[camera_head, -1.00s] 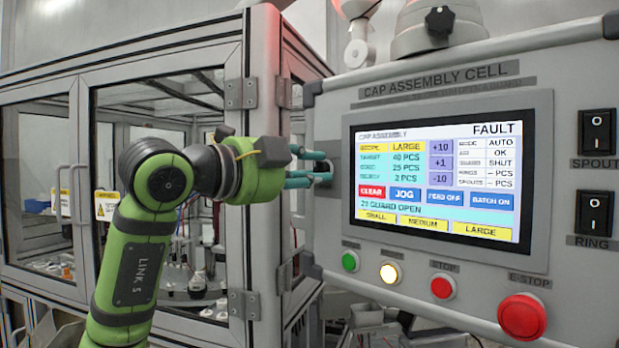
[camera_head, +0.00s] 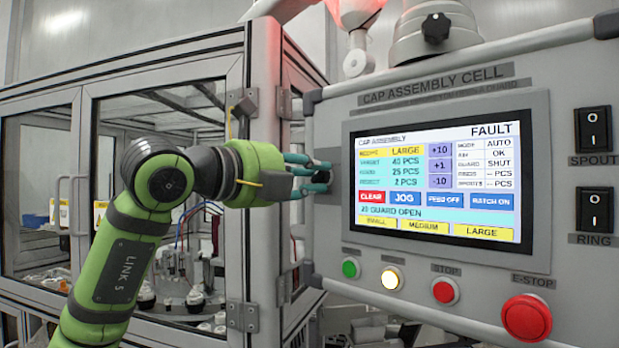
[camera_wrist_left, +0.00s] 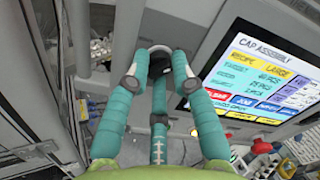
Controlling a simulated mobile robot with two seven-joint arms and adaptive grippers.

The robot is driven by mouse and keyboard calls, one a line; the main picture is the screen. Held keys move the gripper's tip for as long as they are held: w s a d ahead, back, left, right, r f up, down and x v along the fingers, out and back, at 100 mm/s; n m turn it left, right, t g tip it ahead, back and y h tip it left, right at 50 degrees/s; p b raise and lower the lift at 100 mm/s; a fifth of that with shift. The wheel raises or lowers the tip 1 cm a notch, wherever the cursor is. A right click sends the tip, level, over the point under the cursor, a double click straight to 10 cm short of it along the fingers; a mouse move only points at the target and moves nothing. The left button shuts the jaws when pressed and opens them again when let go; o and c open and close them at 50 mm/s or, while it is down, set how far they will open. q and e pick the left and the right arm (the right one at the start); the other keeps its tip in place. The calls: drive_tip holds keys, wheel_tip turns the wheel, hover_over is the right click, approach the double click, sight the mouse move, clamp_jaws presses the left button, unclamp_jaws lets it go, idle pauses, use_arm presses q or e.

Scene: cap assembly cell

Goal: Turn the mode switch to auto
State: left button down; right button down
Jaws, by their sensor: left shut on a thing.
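The mode switch (camera_head: 322,174) is a dark knob on the left side of the grey control panel, beside the screen. My left gripper (camera_head: 310,173) has teal fingers that reach in from the left and are shut on this knob. In the left wrist view the fingers (camera_wrist_left: 158,72) close around the dark knob, which they partly hide. The screen (camera_head: 440,185) reads MODE AUTO, with a FAULT heading and the line "GUARD OPEN". My right gripper is in neither view.
A green button (camera_head: 351,268), a lit white button (camera_head: 392,278), a red stop button (camera_head: 445,291) and a red E-stop (camera_head: 526,318) sit under the screen. SPOUT (camera_head: 592,130) and RING (camera_head: 594,210) rocker switches are at the right. The framed glass enclosure (camera_head: 160,200) stands left.

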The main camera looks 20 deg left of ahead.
use_arm(q)
drive_tip(key=shift+a+r, duration=0.15)
drive_tip(key=shift+r, duration=0.15)
drive_tip(key=c, duration=1.1)
unclamp_jaws()
drive_tip(key=shift+c, duration=0.2)
drive_tip(key=shift+o, duration=0.5)
drive_tip(key=shift+f, duration=0.15)
drive_tip(key=v, duration=1.2)
